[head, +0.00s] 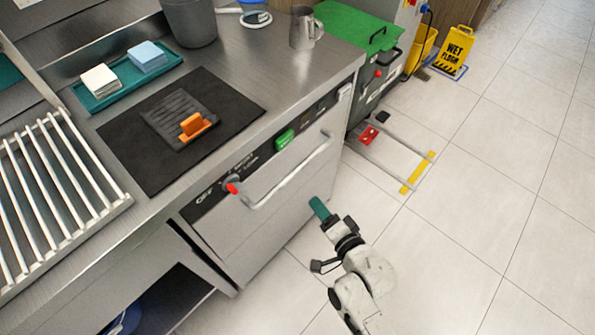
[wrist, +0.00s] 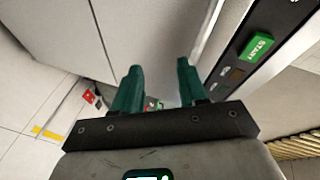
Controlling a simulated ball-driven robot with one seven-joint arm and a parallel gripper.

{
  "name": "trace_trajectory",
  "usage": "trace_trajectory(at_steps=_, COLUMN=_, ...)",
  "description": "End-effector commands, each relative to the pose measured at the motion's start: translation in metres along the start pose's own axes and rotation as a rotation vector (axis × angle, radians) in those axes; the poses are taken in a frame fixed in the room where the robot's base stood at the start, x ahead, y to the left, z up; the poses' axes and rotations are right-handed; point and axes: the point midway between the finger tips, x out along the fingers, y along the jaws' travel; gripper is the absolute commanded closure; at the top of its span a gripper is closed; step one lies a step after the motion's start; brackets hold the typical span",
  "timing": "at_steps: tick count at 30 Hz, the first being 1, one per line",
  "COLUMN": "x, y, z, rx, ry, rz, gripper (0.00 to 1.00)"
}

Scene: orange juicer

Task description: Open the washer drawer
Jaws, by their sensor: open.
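The washer (head: 255,215) is a steel unit under the counter with a dark control strip and a light bar handle (head: 290,173) across its front. The drawer front looks shut. My gripper (head: 318,207), with teal fingers, is in front of the washer, to the right of and below the handle in the head view, and apart from it. In the wrist view my gripper (wrist: 158,70) is open and empty, facing the grey drawer front (wrist: 150,30). A pale bar, likely the handle (wrist: 210,30), runs just right of the fingers. The green START button (wrist: 257,45) is farther right.
On the counter are a black mat (head: 145,165) with an orange-handled tool (head: 195,125), a teal tray (head: 125,85), a metal jug (head: 304,28) and a rack (head: 60,190). A yellow wet floor sign (head: 457,45) stands behind. Tiled floor at right is open.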

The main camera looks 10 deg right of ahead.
Motion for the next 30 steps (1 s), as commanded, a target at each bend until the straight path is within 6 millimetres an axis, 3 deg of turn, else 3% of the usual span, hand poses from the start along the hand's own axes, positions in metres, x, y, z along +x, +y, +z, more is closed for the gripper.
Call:
trace_trajectory(at_steps=3, x=0.010, y=-0.007, z=0.007, rx=0.163, ry=0.057, rz=-0.153, gripper=0.58)
trace_trajectory(at_steps=9, x=0.010, y=-0.018, z=0.008, rx=0.361, ry=0.114, rz=-0.347, gripper=0.58)
trace_trajectory(at_steps=17, x=0.013, y=-0.025, z=0.005, rx=0.429, ry=0.132, rz=-0.419, gripper=0.58)
trace_trajectory(at_steps=30, x=0.080, y=-0.052, z=-0.010, rx=0.426, ry=0.132, rz=-0.417, gripper=0.58)
